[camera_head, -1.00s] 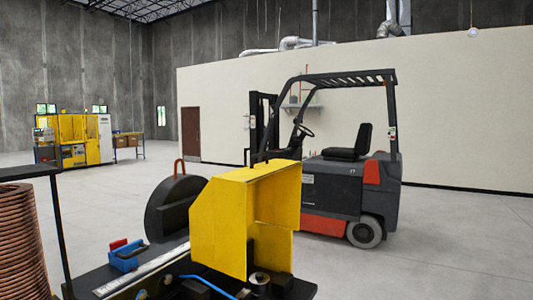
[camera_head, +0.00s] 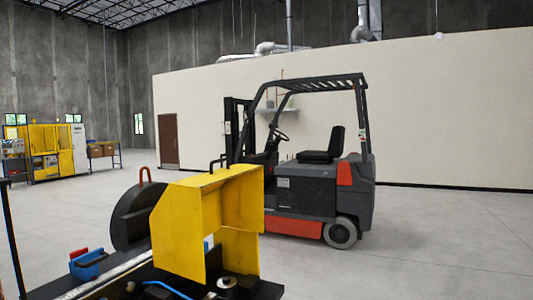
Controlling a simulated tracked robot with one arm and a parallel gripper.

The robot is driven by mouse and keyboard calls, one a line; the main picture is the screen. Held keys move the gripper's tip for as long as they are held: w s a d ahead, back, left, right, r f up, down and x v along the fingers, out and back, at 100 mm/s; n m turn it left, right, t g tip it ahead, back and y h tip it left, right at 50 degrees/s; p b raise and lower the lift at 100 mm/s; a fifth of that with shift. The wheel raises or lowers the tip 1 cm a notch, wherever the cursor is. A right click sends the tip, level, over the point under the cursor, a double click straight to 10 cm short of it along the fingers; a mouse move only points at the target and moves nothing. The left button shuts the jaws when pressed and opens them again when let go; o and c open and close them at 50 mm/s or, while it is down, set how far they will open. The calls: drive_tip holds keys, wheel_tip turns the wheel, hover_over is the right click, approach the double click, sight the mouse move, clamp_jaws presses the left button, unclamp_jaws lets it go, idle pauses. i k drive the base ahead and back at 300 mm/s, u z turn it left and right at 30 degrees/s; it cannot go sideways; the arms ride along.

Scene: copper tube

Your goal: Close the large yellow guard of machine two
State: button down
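A large yellow guard (camera_head: 180,232) stands on a dark machine bed (camera_head: 125,283) in the lower middle of the head view. It is a folded sheet box, and its side facing me is open, so I see into its hollow. A black round disc housing (camera_head: 130,218) with an orange handle is just behind it to the left. No part of my gripper shows in the view, so its state is hidden.
A forklift (camera_head: 305,190) stands behind the guard to the right. A yellow machine (camera_head: 50,150) is far left. A small blue vise-like part (camera_head: 88,264) sits left on the bed. Open concrete floor (camera_head: 440,240) lies to the right.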

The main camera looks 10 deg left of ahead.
sight(190, 209)
drive_tip(key=z, duration=0.55)
drive_tip(key=i, duration=1.25)
drive_tip(key=z, duration=0.35)
drive_tip(key=i, duration=1.3)
drive_tip(key=u, duration=1.05)
drive_tip(key=i, duration=0.85)
drive_tip(key=u, duration=0.55)
